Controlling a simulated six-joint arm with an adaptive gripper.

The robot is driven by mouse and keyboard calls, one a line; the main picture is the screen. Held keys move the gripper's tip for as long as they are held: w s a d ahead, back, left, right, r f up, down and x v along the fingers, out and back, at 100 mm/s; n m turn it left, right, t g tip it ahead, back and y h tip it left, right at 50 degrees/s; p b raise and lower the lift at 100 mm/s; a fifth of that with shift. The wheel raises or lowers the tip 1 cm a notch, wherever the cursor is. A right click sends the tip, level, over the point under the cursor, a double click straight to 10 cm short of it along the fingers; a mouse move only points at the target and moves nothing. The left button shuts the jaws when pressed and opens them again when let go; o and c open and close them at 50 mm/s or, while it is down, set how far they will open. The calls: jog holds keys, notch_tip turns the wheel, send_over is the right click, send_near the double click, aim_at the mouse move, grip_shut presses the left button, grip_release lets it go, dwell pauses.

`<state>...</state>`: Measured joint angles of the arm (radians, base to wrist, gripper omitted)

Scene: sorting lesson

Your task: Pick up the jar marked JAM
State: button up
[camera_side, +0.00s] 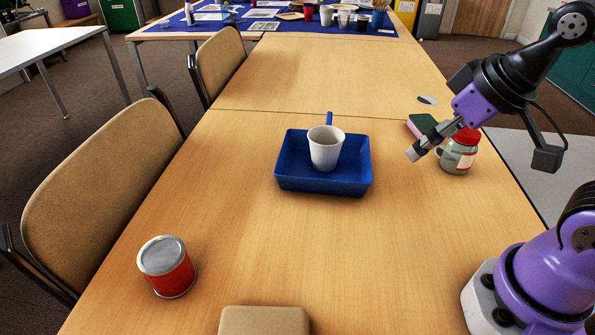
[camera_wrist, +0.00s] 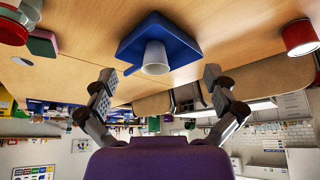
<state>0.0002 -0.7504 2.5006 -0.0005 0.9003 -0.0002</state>
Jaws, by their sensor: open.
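A glass jar (camera_side: 459,155) with a red lid and a pale label stands upright on the right side of the table in the side view. I cannot read any writing on it. In the wrist view a red-lidded jar (camera_wrist: 14,28) shows at the top left corner, partly cut off. My gripper (camera_side: 426,153) is open and empty, above the table and just left of the jar in the side view. One finger overlaps the jar's edge there; I cannot tell whether they touch. In the wrist view my open fingers (camera_wrist: 158,78) point away from the jar, towards the blue tray.
A blue tray (camera_side: 284,178) with a handle holds a white cup (camera_side: 326,148). A pink and green sponge (camera_side: 421,124) lies behind the jar. A red tin (camera_side: 170,273) stands at the front left, a tan block (camera_side: 264,320) at the front edge. Table between them is clear.

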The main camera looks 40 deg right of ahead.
dwell(0.6)
jog(key=m+g, duration=0.1)
jog(key=g, duration=0.4)
send_over(467, 131)
jog(key=f, duration=0.3)
jog(key=shift+w+a+f, duration=0.15)
jog(key=shift+a+f, duration=0.15)
jog(key=shift+f, duration=0.1)
jog(key=shift+g, duration=0.3)
jog(key=f, duration=0.4)
jog(key=shift+d+f, duration=0.25)
jog(key=shift+d, duration=0.1)
jog(key=f, duration=0.6)
jog(key=shift+s+f, duration=0.1)
jog(key=shift+s, duration=0.15)
jog(key=c, duration=1.1)
